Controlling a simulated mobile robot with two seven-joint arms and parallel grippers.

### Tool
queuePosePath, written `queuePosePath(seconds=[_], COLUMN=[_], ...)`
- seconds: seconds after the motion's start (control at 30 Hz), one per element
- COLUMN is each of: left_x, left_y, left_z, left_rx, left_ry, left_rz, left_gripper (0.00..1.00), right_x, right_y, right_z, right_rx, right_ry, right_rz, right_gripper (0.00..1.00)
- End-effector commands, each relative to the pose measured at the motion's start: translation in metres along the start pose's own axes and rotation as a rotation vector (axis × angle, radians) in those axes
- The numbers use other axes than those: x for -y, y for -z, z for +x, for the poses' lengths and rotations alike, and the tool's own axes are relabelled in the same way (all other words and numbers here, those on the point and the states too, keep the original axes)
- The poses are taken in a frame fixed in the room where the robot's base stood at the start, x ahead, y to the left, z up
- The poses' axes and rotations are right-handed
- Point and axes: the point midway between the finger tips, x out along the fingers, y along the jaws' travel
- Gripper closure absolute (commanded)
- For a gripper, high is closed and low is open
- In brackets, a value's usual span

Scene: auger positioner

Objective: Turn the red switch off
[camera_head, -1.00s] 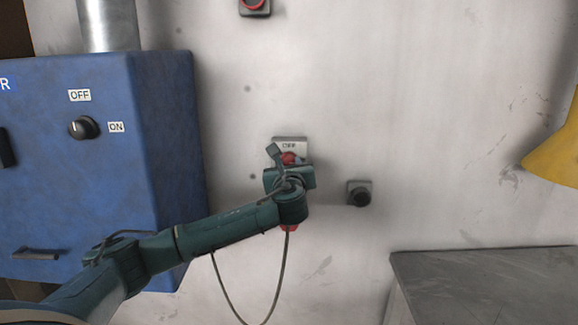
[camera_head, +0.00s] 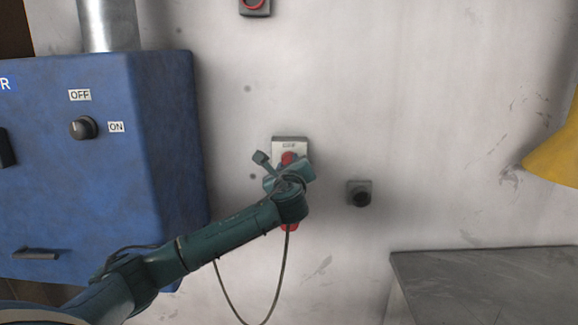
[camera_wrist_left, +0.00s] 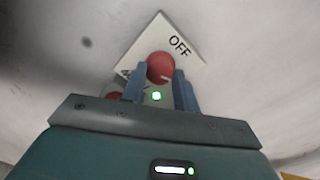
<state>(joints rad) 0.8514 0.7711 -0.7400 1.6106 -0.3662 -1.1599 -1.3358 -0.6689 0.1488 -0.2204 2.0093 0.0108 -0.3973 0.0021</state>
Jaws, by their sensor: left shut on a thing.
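The red switch (camera_wrist_left: 160,67) is a round knob on a white plate (camera_wrist_left: 185,45) marked OFF in the left wrist view. In the head view the red switch (camera_head: 288,158) shows just above my wrist, under the plate's label (camera_head: 290,144). My left gripper (camera_wrist_left: 160,76) has its two blue fingers on either side of the red knob, shut on it. A small pale mark shows on the knob's lower edge. My right gripper is not in view.
A blue cabinet (camera_head: 165,150) with a black OFF/ON knob (camera_head: 83,128) stands left. A dark round wall fitting (camera_head: 360,194) is close to the right of my wrist. A grey metal surface (camera_head: 480,275) is lower right, a yellow object (camera_head: 558,150) at the right edge.

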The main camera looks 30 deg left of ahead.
Motion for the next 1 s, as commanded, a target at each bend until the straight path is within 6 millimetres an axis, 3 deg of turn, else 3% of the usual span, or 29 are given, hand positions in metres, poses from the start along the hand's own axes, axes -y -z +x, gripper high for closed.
queuePosePath(seconds=[1.0], left_x=[-0.0025], left_y=[0.0026], left_z=[-0.0003], left_rx=[-0.034], left_ry=[-0.007], left_rz=[-0.948], left_gripper=[0.93], right_x=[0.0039], right_y=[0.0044], right_z=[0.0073], right_rx=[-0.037], right_ry=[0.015], right_rz=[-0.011], right_gripper=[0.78])
